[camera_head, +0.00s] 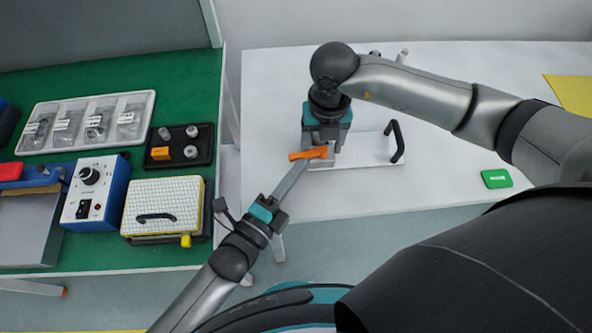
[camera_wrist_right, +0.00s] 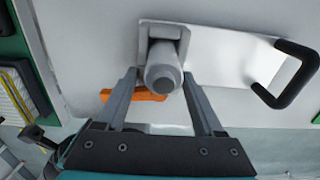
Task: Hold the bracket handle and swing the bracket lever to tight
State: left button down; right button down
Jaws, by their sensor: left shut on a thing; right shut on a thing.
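The bracket has a white plate (camera_head: 365,157) with a black D-shaped handle (camera_head: 397,141) at its right end. An orange lever (camera_head: 301,155) sticks out left from the grey post (camera_wrist_right: 162,72) at the plate's left end. My right gripper (camera_head: 322,143) is shut on the bracket at this post, its fingers on either side in the wrist view. My left gripper (camera_head: 304,165) reaches in from lower left, its long fingers together at the orange lever and shut on it. The exact contact there is hard to see. No gripper touches the black handle.
A green label (camera_head: 497,179) and a yellow sheet (camera_head: 572,98) lie on the white table (camera_head: 440,185). Left, a green bench (camera_head: 185,80) carries a tray of bags (camera_head: 85,120), a black tray (camera_head: 180,160), a blue control box (camera_head: 92,196) and a white-topped case (camera_head: 178,197).

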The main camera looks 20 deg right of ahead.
aim_at(323, 148)
pick_arm(q)
jog(key=shift+w+a+t, duration=0.3)
jog(key=shift+w+a, duration=0.15)
jog(key=shift+w, duration=0.25)
pick_arm(e)
jog(key=shift+s+a+f+g, duration=0.1)
jog(key=shift+s+f+g, duration=0.2)
jog(key=shift+s, duration=0.4)
pick_arm(q)
jog(key=s, duration=0.5)
jog(key=shift+s+d+f, duration=0.1)
jog(key=shift+s+d, duration=0.1)
jog(key=shift+s, duration=0.05)
jog(key=s+a, duration=0.1)
jog(key=a, duration=0.8)
jog(key=shift+s+a, duration=0.35)
jog(key=shift+s, duration=0.05)
pick_arm(e)
jog(key=shift+w, duration=0.15)
grip_release()
jog(key=shift+w+r, duration=0.1)
pick_arm(q)
jog(key=shift+w, duration=0.1)
pick_arm(e)
jog(key=shift+r, duration=0.1)
